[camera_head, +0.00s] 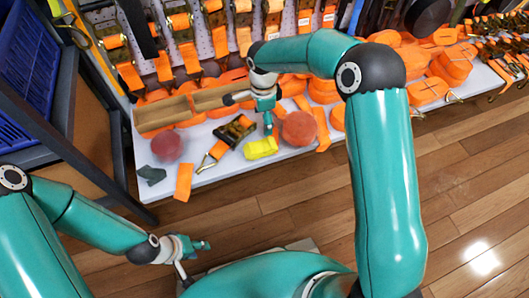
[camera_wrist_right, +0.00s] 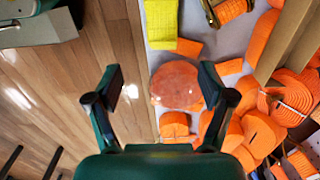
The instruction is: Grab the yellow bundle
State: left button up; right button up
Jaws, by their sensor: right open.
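The yellow bundle (camera_head: 261,147) lies on the light shelf near its front edge, between an orange-red round object and a dark and orange ratchet strap. It also shows at the top edge of the right wrist view (camera_wrist_right: 161,22), partly cut off. My right gripper (camera_head: 250,112) is above the shelf, behind the bundle in the head view, and apart from it. In the right wrist view its two fingers (camera_wrist_right: 162,85) are spread with nothing between them, and the bundle is beyond them. My left gripper (camera_head: 197,258) is low at the front left, away from the shelf, fingers apart and empty.
The orange-red round object (camera_head: 299,129) sits right of the bundle; the ratchet strap (camera_head: 234,131) is to its left. A wooden divided box (camera_head: 163,116) and several orange straps crowd the shelf. A dark frame with a blue crate (camera_head: 27,75) stands left. The wooden floor in front is open.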

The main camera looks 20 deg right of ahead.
aim_at(261, 145)
notch_tip(261, 145, down, 11)
jog(key=b, duration=0.3)
jog(key=shift+w+a+f+b, duration=0.15)
jog(key=shift+f+b, duration=0.5)
jog(key=shift+f, duration=0.65)
jog(key=shift+w+a+f+b, duration=0.15)
jog(key=shift+f+b, duration=0.45)
jog(key=shift+f, duration=0.7)
jog(key=shift+s, duration=0.1)
jog(key=shift+c, duration=0.3)
jog(key=shift+r, duration=0.1)
jog(key=c, duration=1.2)
